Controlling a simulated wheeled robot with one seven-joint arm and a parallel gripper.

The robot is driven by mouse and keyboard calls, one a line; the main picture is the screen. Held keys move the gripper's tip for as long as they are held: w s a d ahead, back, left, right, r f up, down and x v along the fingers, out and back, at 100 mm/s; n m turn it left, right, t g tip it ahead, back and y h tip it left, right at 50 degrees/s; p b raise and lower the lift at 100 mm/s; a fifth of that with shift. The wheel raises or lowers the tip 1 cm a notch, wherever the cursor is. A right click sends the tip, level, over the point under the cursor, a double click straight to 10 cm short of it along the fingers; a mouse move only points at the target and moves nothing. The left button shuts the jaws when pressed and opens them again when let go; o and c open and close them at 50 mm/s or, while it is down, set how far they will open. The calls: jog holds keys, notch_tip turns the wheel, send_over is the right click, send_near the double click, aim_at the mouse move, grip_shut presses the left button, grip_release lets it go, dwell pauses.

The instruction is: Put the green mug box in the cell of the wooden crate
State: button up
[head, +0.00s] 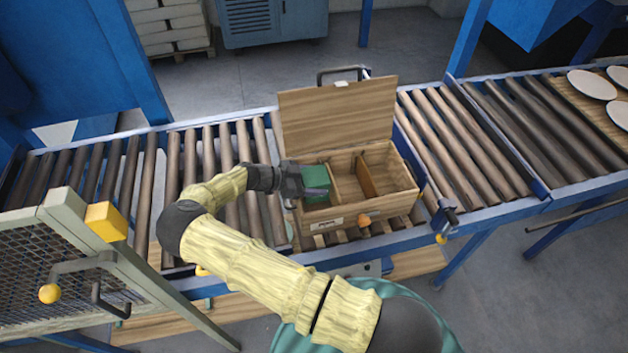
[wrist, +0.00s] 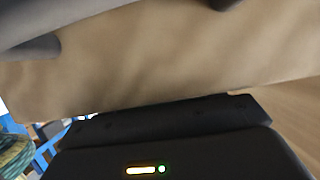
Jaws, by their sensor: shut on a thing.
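The green mug box (head: 316,181) shows at the left cell of the open wooden crate (head: 337,223), between the crate's left wall and a divider. It looks at least partly down in the cell; its depth is hard to tell. My gripper (head: 310,192) is at the box, over the crate's left part, and is shut on it. The gripper covers part of the box. In the wrist view, a close tan surface fills most of the picture beside my dark fingers; I cannot tell which thing it is. No green shows clearly there.
The crate's lid (head: 338,118) stands open at the back. Dividers (head: 366,178) separate its other cells, which look empty. The crate sits on a roller conveyor (head: 450,140) running left and right. White plates (head: 592,84) lie on a board at far right. A mesh guard (head: 45,265) stands front left.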

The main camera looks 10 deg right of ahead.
jog(key=shift+s+f+b, duration=0.15)
jog(key=shift+f+b, duration=0.25)
jog(key=shift+b, duration=0.15)
jog(key=shift+f, duration=0.15)
jog(key=o, duration=1.2)
jog(key=shift+s+f, duration=0.1)
jog(key=shift+s, duration=0.05)
jog(key=shift+r+p, duration=0.65)
jog(key=shift+p, duration=0.25)
jog(key=b+v, duration=0.5)
jog(key=v, duration=0.7)
jog(key=shift+w+r, duration=0.25)
jog(key=shift+w, duration=0.05)
